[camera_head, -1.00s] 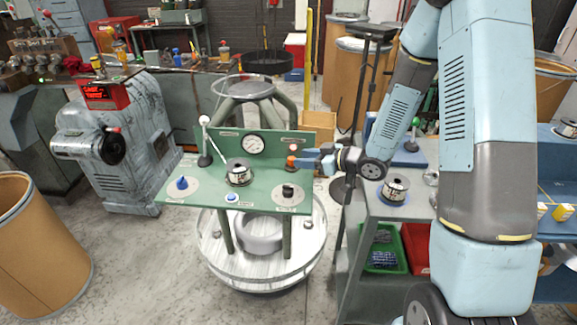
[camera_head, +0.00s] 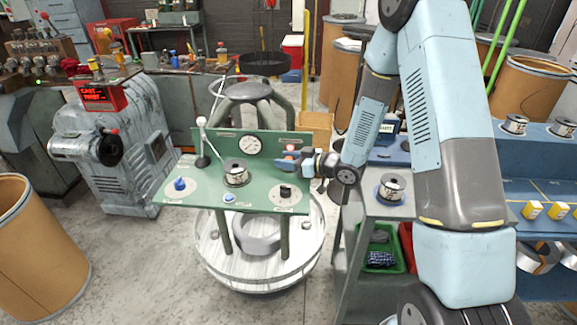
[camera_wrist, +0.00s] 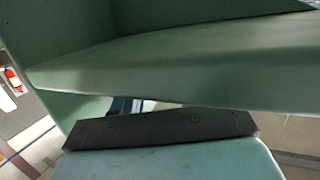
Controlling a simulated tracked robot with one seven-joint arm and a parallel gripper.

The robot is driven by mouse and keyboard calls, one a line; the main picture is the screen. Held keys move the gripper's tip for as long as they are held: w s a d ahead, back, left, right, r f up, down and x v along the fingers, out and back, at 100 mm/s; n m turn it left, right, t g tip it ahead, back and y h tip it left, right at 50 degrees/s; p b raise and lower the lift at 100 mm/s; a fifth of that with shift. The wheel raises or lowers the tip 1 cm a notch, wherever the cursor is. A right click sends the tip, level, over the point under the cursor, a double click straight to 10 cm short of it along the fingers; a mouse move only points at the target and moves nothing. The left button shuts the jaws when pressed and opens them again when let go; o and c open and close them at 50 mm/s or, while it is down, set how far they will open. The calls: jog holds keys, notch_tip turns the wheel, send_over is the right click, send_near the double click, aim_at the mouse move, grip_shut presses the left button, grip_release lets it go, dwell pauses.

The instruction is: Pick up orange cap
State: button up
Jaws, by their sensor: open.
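A small orange-red part (camera_head: 291,147), probably the orange cap, shows at the right of the upright back panel of the green stand (camera_head: 180,200). It is mostly hidden behind my gripper (camera_head: 284,160). My gripper reaches in from the right, in front of the panel, with its tip at that part. The jaws are open; I cannot tell whether they touch the part or surround it.
The stand carries a white-knobbed lever (camera_head: 202,145), a gauge (camera_head: 250,145), a spool (camera_head: 236,175), a blue knob (camera_head: 180,184) and a black knob (camera_head: 285,191). A side cart with another spool (camera_head: 391,186) stands to the right.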

jog(key=shift+w+a+f, duration=0.15)
jog(key=shift+w+a, duration=0.1)
jog(key=shift+a, duration=0.3)
jog(key=shift+c, duration=0.2)
grip_shut()
